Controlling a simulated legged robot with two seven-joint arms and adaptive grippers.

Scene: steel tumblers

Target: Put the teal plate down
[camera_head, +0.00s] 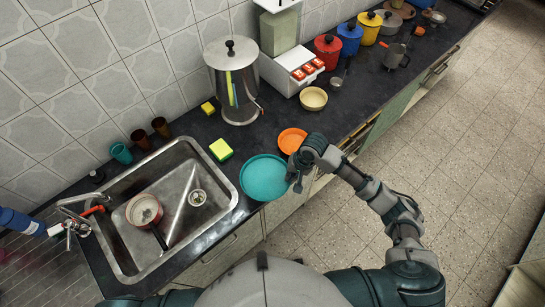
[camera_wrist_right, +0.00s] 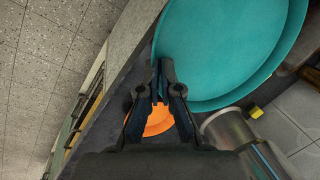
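The teal plate (camera_head: 262,178) is at the counter's front edge, just right of the sink; I cannot tell whether it touches the counter. My right gripper (camera_head: 297,183) is at the plate's right rim. In the right wrist view the plate (camera_wrist_right: 225,45) fills the upper right. There the gripper's fingers (camera_wrist_right: 166,68) are close together on its near rim, apparently pinching it. My left gripper is out of view.
An orange plate (camera_head: 291,141) lies just behind my right gripper. The sink (camera_head: 176,206) holds a pan (camera_head: 144,210). A yellow-green sponge (camera_head: 221,149), a large steel pot (camera_head: 232,82) and a cream bowl (camera_head: 313,98) stand nearby. Dark counter (camera_head: 262,133) shows bare between them.

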